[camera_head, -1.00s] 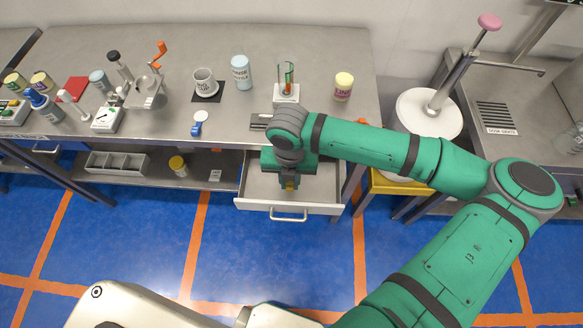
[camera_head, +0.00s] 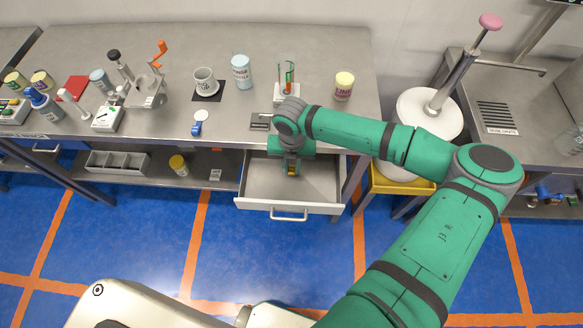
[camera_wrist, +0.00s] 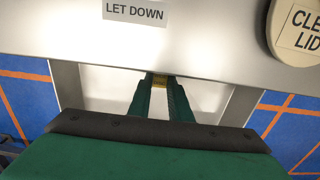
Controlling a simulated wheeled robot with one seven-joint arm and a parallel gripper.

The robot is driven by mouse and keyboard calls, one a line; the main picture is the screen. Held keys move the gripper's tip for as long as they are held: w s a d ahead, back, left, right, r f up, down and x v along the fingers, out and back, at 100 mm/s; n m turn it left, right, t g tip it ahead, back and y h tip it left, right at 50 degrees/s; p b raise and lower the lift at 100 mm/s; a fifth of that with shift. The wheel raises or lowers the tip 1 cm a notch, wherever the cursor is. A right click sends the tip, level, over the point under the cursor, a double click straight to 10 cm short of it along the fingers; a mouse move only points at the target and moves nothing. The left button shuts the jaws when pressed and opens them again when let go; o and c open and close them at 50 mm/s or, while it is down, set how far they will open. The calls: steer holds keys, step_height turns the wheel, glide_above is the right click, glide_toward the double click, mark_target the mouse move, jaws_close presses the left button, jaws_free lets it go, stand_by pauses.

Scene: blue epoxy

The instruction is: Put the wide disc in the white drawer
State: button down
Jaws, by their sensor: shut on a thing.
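The white drawer (camera_head: 262,204) is pulled open below the workbench, and its visible floor is bare. In the wrist view its pale inside (camera_wrist: 208,95) shows on both sides of my fingers. My gripper (camera_head: 291,173) points down over the back part of the drawer, close to the bench's front edge. Its fingers (camera_wrist: 160,84) are shut on a small brass-yellow piece (camera_wrist: 160,79), taken to be the wide disc. Only a sliver of it shows between the fingertips, so its full shape is hidden. I cannot tell whether it touches the drawer floor.
The workbench (camera_head: 150,45) overhangs the drawer's back. On it stand a mug (camera_head: 205,80), a blue jar (camera_head: 241,72), a tube rack (camera_head: 287,92) and a cream jar (camera_head: 344,86). A yellow-topped stool (camera_head: 405,184) stands right of the drawer. The floor in front is clear.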

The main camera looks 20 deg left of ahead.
steer(key=shift+f, duration=0.4)
steer(key=shift+s, duration=0.15)
steer(key=shift+f, duration=0.1)
steer(key=c, duration=1.6)
jaws_free()
steer(key=shift+f, duration=0.1)
steer(key=shift+c, duration=0.2)
